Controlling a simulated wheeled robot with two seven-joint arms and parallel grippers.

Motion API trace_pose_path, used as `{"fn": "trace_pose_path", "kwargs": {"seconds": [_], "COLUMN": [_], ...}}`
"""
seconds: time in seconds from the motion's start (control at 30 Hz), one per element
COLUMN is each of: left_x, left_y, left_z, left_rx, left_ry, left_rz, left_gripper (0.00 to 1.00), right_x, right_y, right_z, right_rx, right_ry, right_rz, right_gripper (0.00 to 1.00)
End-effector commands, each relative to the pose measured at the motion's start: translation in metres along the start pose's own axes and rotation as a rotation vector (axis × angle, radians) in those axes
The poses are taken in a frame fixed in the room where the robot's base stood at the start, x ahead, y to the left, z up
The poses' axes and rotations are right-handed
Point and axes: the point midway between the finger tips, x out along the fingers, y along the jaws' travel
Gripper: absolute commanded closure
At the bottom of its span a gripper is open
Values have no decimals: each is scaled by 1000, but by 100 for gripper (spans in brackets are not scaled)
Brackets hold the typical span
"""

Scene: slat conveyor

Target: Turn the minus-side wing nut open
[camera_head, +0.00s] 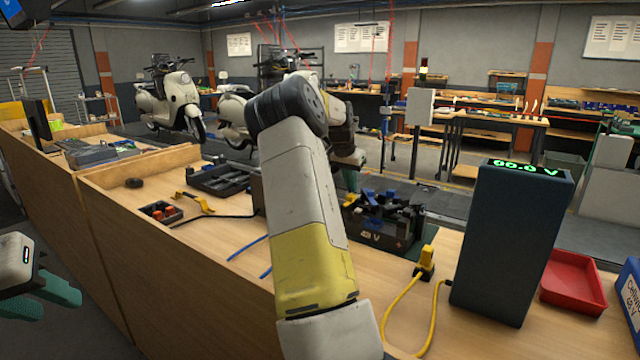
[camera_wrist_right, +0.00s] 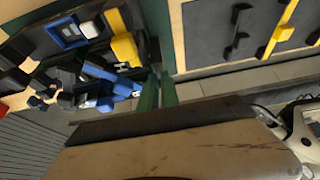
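The battery (camera_head: 378,232), a dark block marked "48 V", sits on the bench right of my right arm. Blue parts (camera_head: 370,196) stand on its top, with a red plus mark at its right front. The wrist view shows blue pieces (camera_wrist_right: 108,72) beside a yellow piece (camera_wrist_right: 125,48); I cannot tell which is the minus-side wing nut. My right gripper (camera_wrist_right: 160,92) has green fingers with a narrow empty gap, beside the blue pieces and not visibly around them. In the head view my arm mostly hides it. My left gripper (camera_head: 45,296) is open and empty, low at the left.
A dark tester (camera_head: 512,245) reading "00.0 V" and a red tray (camera_head: 572,283) stand at the right. A yellow clamp (camera_head: 425,262) with yellow cable is near the battery. A black tray (camera_head: 220,180) and a small box of red parts (camera_head: 160,211) lie left. Bench wood between is mostly clear.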

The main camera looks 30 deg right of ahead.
Motion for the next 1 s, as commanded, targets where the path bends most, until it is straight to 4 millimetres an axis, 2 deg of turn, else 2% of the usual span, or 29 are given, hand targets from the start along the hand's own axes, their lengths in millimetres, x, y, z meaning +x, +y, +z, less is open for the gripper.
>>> {"fn": "trace_pose_path", "kwargs": {"seconds": [0.47, 1.0], "left_x": [0, 0], "left_y": [0, 0], "left_z": [0, 0], "left_rx": [0, 0], "left_ry": [0, 0], "left_rz": [0, 0], "left_gripper": [64, 64], "right_x": [-1, 0], "right_y": [1, 6], "right_z": [-1, -2], "right_rx": [-84, -517], "right_ry": [0, 1], "right_rz": [-39, -219], "right_gripper": [100, 100]}}
